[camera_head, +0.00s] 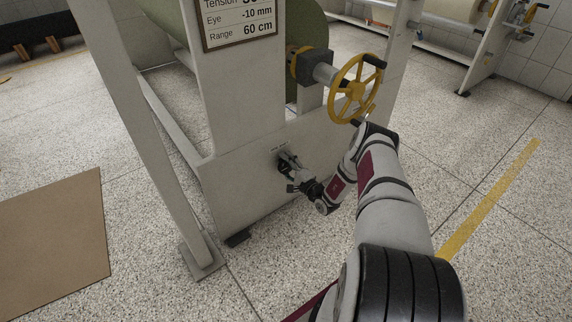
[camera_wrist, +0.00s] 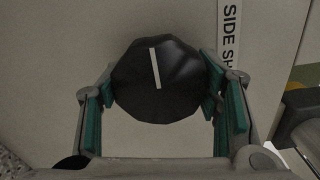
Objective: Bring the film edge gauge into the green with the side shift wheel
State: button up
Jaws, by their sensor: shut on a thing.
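The side shift wheel, a black faceted knob with a white pointer line, fills the middle of the wrist view (camera_wrist: 150,98). Its line stands nearly upright, its top leaning slightly left. The fingers of my gripper (camera_wrist: 160,98) with green pads are on both sides of the knob, shut on it. In the head view my gripper (camera_head: 289,168) is at the lower part of the machine's pale side panel, and it largely hides the knob there. A label reading "SIDE SH" (camera_wrist: 230,35) is beside the knob, partly cut off. The film edge gauge is not recognisable in either view.
A yellow handwheel (camera_head: 356,88) sticks out above my arm. A sign (camera_head: 240,20) on the frame reads "Eye -10 mm" and "Range 60 cm". A slanted frame leg (camera_head: 150,130) stands at left, and a brown sheet (camera_head: 55,240) lies on the floor. Open floor is at right.

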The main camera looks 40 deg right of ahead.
dwell(0.5)
jog(key=o, duration=1.2)
jog(key=shift+s, duration=0.1)
jog(key=s, duration=1.2)
jog(key=shift+d, duration=0.2)
jog(key=shift+w, duration=0.1)
